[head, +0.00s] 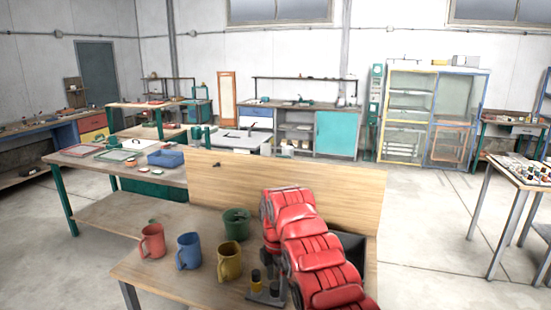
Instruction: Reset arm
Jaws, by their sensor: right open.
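My red right arm (312,250) reaches in from the bottom over the right part of the near wooden table (180,262). Its gripper is open; its fingers are hard to make out against the dark parts beside the arm, and I see nothing held. A red mug (152,242), a blue mug (188,251), a yellow mug (229,262) and a green mug (236,223) stand on the table, left of the arm. My left arm and gripper are out of view.
A small grey stand with dark cylinders (256,276) is close left of my arm. A grey box (352,244) is partly hidden behind it. An upright wooden board (230,178) closes the table's back. A side table (522,172) with small items stands right; floor between is clear.

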